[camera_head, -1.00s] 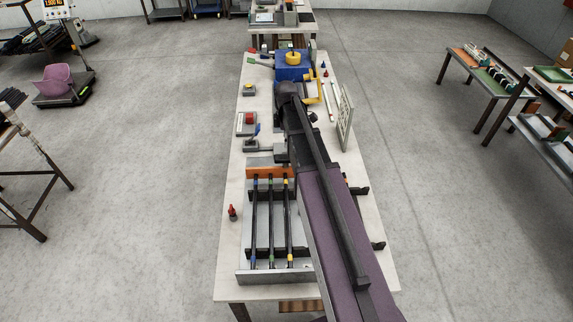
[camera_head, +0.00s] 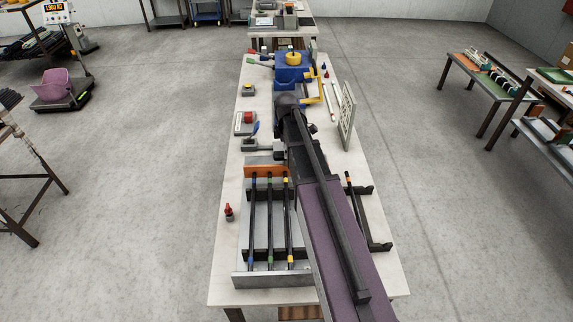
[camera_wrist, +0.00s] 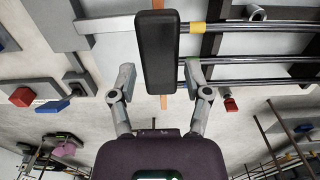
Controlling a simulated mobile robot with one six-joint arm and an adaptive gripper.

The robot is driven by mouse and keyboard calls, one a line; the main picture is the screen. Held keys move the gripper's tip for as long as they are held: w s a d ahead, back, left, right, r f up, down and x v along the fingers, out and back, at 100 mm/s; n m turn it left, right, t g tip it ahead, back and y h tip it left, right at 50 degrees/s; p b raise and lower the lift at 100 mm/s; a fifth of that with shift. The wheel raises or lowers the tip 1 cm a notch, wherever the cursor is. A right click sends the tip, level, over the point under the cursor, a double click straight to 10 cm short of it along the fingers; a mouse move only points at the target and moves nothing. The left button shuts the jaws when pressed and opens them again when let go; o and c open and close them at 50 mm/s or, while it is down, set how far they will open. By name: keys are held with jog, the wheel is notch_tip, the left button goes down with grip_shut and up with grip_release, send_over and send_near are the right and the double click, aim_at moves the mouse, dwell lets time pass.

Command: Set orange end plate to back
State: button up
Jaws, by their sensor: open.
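The orange end plate (camera_head: 265,171) stands at the far end of the rod rack, across the ends of the rods; its right part is hidden by my arm. In the wrist view it shows as a thin orange strip (camera_wrist: 163,102), mostly covered by a black block (camera_wrist: 157,50). My gripper (camera_wrist: 158,76) is open, with one finger on each side of the block; small gaps show beside it. In the head view my gripper is hidden behind my arm.
Dark rods with coloured bands (camera_head: 270,220) lie side by side in the grey rack (camera_head: 272,279). A black bracket with a rod (camera_head: 366,215) lies right of my arm. A white panel (camera_head: 347,115) and blue machine (camera_head: 292,75) stand farther back.

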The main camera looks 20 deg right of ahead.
jog(key=shift+f+b, duration=2.25)
jog(key=shift+f, duration=0.35)
